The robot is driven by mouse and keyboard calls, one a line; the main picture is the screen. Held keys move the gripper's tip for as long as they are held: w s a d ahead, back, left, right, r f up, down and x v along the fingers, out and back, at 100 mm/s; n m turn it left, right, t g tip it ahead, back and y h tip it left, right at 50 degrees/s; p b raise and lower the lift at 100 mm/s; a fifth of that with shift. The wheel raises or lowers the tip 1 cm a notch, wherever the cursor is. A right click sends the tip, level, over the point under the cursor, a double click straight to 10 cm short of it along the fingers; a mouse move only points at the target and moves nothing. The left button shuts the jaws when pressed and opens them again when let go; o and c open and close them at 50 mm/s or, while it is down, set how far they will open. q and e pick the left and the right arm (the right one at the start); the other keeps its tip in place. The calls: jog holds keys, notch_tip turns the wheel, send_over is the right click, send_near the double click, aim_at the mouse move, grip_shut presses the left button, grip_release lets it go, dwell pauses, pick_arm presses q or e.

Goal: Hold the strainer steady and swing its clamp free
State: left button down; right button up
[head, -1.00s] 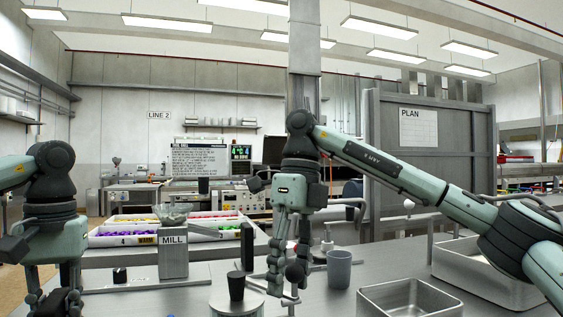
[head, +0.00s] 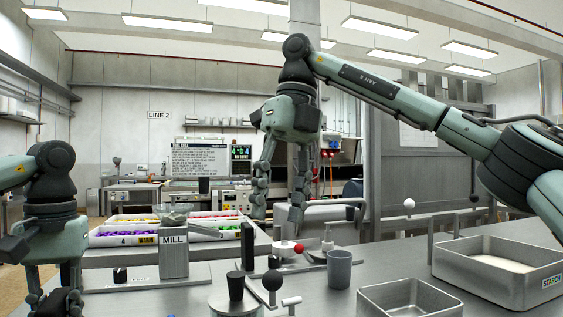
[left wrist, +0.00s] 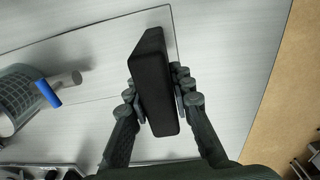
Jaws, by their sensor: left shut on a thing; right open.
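A round, mesh-sided strainer (left wrist: 22,92) with a blue part (left wrist: 48,93) and a grey peg (left wrist: 66,80) shows at the left of the left wrist view. In the head view, a round-topped vessel with a black stopper (head: 236,286) may be it. Beside it stand a black ball knob (head: 272,280) and a pale rod (head: 291,301); these look like the clamp, but I cannot be sure. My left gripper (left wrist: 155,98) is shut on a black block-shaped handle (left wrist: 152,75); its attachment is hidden. My right gripper (head: 279,203) is open and empty, above and behind the knob.
A grey cup (head: 339,268) and open metal bins (head: 410,297) stand to the right, one labelled STARCH (head: 500,285). The MILL block (head: 174,257) is left of centre. A red ball lever (head: 298,248) stands behind the knob. Trays of coloured items (head: 150,230) lie further back.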

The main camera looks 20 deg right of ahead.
notch_tip(320, 180, up, 5)
jog(key=w+a+n+y, duration=0.1)
jog(key=w+y, duration=0.1)
jog(key=y, duration=0.5)
jog(key=d+r+t+y, duration=0.6)
jog(key=d+r+y, duration=0.5)
jog(key=d+r, duration=0.6)
jog(key=shift+d+r+m+y, duration=0.2)
jog(key=shift+d+m+y, duration=0.15)
jog(key=shift+d, duration=0.4)
jog(key=shift+w, duration=0.1)
